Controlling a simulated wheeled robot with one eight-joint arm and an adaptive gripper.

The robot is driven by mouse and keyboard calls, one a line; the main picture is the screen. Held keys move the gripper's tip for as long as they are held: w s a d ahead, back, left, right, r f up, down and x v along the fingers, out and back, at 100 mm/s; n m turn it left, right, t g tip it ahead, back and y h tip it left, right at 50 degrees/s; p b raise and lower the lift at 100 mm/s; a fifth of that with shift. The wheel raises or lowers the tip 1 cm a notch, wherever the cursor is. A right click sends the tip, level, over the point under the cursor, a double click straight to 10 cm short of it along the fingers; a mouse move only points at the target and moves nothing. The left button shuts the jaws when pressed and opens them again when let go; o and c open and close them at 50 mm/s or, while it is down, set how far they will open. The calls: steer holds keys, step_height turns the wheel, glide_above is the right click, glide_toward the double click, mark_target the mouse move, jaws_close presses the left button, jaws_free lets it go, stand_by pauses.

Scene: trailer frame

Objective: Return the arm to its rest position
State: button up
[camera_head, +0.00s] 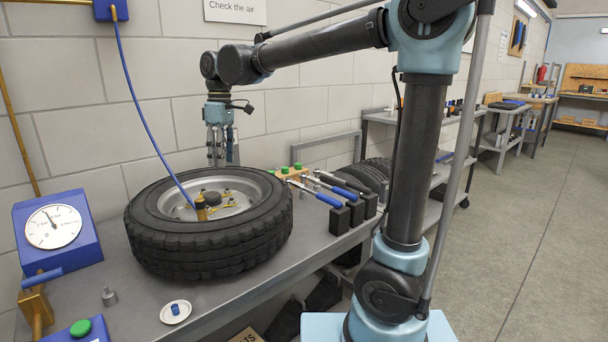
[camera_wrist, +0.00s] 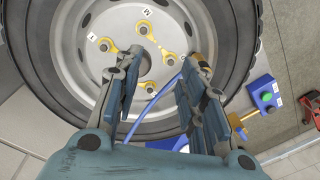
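My arm reaches from the right over the workbench and bends down at its end. My gripper (camera_head: 218,160) hangs pointing down above the far side of the tyre (camera_head: 215,245), apart from it. In the wrist view my gripper (camera_wrist: 162,75) has its fingers spread, with the wheel rim (camera_wrist: 95,80) visible between and beyond them. Nothing is held between the fingers. A blue hose (camera_head: 145,115) with a brass end (camera_head: 201,209) runs down to the wheel; the hose (camera_wrist: 150,107) also passes behind the fingers in the wrist view.
A blue pressure gauge (camera_head: 54,227) stands left of the tyre. A small dish (camera_head: 175,311) with a blue cap lies in front. Blue-handled tools (camera_head: 335,188) and black blocks (camera_head: 340,220) stand to the right. The wall is close behind my gripper; the floor at right is clear.

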steer(key=s+d+f+m+t, duration=0.1)
steer(key=d+f+m, duration=0.3)
steer(key=d, duration=1)
steer(key=s+d+f+m+t, duration=0.1)
steer(key=d+f+m, duration=0.3)
steer(key=d, duration=1)
steer(key=s+d+f+m, duration=0.3)
steer(key=s+d+f, duration=0.2)
steer(key=d+f, duration=0.2)
steer(key=s+d+f+m+t, duration=0.1)
steer(key=s+d+f+m, duration=0.3)
steer(key=s+d+f, duration=0.2)
step_height(320, 180, down, 2)
steer(key=shift+d+f+m+h, duration=0.2)
steer(key=shift+d+m+h, duration=0.1)
steer(key=shift+d, duration=0.75)
steer(key=shift+c, duration=0.4)
